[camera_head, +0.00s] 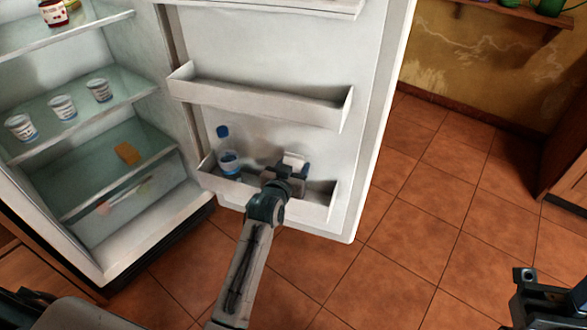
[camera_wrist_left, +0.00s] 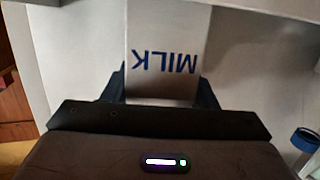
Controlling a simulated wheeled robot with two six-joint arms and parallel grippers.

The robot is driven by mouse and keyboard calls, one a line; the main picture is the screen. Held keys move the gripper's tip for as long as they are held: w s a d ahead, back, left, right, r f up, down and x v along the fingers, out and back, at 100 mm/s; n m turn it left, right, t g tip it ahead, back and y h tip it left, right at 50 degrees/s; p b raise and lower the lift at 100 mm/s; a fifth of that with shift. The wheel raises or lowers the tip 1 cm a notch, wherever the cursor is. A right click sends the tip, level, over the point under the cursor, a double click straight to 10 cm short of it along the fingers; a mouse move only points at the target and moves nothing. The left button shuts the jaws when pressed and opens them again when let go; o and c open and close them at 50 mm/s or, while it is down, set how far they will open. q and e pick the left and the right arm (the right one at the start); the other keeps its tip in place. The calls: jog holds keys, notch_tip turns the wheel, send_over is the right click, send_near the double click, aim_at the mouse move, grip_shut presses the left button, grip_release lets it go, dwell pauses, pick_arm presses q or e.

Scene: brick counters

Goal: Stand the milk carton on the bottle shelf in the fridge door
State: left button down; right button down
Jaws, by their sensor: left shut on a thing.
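The milk carton (camera_wrist_left: 166,58) is white with blue MILK lettering, which reads upside down in the left wrist view. My left gripper (camera_head: 287,172) is shut on it. In the head view the carton (camera_head: 295,160) shows only in part behind the gripper, at the right part of the bottle shelf (camera_head: 318,211) low on the open fridge door. Whether its base touches the shelf floor is hidden. My right gripper (camera_head: 541,295) shows in part at the lower right, away from the fridge; its fingers cannot be made out.
A water bottle (camera_head: 228,158) with a blue cap stands at the shelf's left end. An empty door shelf (camera_head: 262,101) is above. Several white cups (camera_head: 62,107) and an orange block (camera_head: 126,153) are inside the fridge (camera_head: 150,236). The tiled floor (camera_head: 430,200) to the right is clear.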

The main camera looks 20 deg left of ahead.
pick_arm(q)
jog(key=shift+r, duration=0.15)
jog(key=c, duration=0.6)
grip_release()
jog(key=shift+f, duration=0.2)
